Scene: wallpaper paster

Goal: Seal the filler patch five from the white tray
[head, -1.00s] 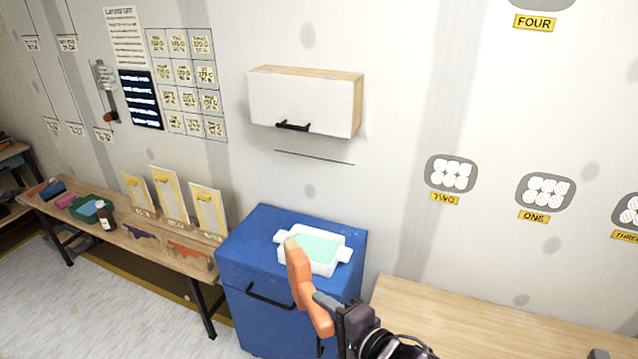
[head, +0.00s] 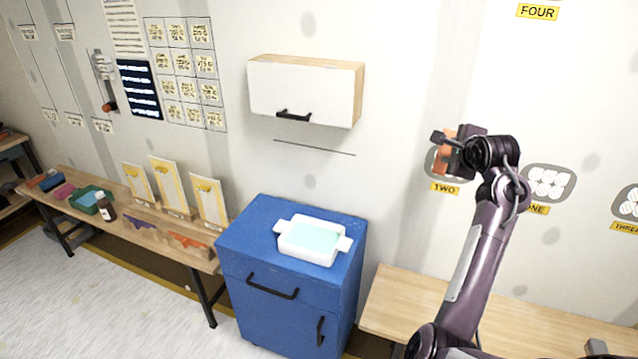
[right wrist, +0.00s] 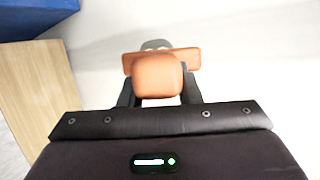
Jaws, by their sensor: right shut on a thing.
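The white tray (head: 304,256), with pale teal contents, sits on the blue cabinet. My right gripper (head: 448,146) is raised in front of the wall, overlapping the patch labelled TWO. It is shut on an orange tool (head: 464,136), which is partly hidden behind the gripper. In the right wrist view the orange tool (right wrist: 158,74) has a rounded handle between the fingers and a wide flat head beyond, toward the wall. A grey patch edge (right wrist: 155,44) shows behind the head; contact cannot be told. No label FIVE is readable. My left gripper is out of view.
The patch ONE (head: 548,183) and patch THREE (head: 630,203) are to the right; the label FOUR (head: 537,12) is above. A wall cabinet (head: 303,92) hangs left of my arm. The blue cabinet (head: 262,262) and a wooden table (head: 390,305) stand below.

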